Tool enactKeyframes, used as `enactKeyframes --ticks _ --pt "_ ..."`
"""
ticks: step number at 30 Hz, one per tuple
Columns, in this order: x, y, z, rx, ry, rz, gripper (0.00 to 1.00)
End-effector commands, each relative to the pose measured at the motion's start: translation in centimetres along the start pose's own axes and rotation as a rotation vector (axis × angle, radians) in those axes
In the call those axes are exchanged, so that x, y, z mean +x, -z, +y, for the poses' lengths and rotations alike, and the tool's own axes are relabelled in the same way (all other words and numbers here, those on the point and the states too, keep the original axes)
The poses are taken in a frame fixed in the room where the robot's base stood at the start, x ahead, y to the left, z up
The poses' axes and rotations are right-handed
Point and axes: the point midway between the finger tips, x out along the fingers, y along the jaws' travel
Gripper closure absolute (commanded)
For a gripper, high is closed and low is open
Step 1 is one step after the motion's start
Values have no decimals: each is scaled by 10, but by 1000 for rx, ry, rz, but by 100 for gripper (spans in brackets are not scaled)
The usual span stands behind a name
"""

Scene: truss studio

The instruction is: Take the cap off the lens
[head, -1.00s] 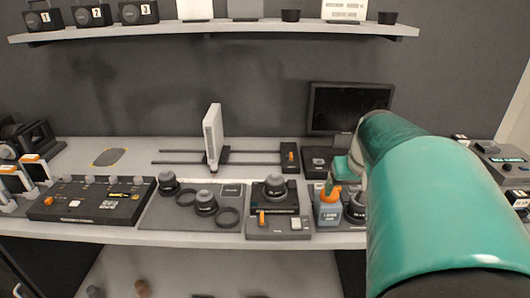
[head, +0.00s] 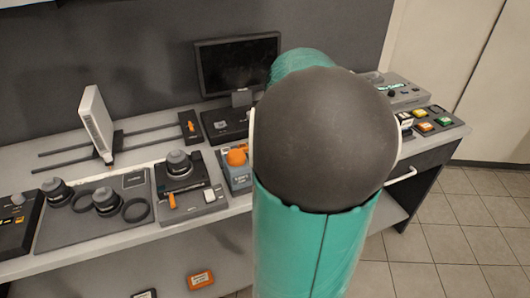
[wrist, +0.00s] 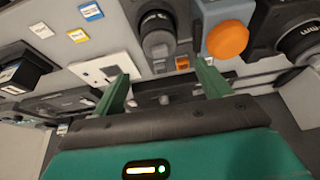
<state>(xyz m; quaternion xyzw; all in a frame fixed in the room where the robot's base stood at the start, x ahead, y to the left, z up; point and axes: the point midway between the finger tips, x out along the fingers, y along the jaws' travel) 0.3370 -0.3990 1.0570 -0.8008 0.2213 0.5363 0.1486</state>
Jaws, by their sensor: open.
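In the head view, two dark lenses (head: 57,190) (head: 105,200) stand on a grey mat, and another dark lens-like cylinder (head: 179,161) stands on a dark device. I cannot tell which lens the task means or make out its cap. My gripper (wrist: 164,80) is open in the wrist view, with nothing between its two green fingers. Beyond them are a dark cylinder with a grey end (wrist: 157,38) and, at the upper right, part of a dark lens (wrist: 303,42). In the head view my arm hides the gripper and part of the bench.
An orange round top (wrist: 228,40) is near the right finger. A pale switch plate (wrist: 104,68) is beyond the left finger. In the head view, a monitor (head: 238,65), a white upright panel (head: 96,122) and a button panel (head: 436,120) stand on the bench. Floor tiles are clear at right.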

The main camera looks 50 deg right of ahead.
Motion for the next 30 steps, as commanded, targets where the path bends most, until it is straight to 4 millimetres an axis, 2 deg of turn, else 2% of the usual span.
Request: enactKeyframes --ticks 1,8,16,25,30 --pt "8 0 0 0 2 -2 24" --pt "26 2 -1 -2 2 -1 24" --pt "65 7 -2 -3 3 -1 24" --pt "71 8 -2 -4 1 1 24" --pt "71 8 -2 -4 1 1 57"
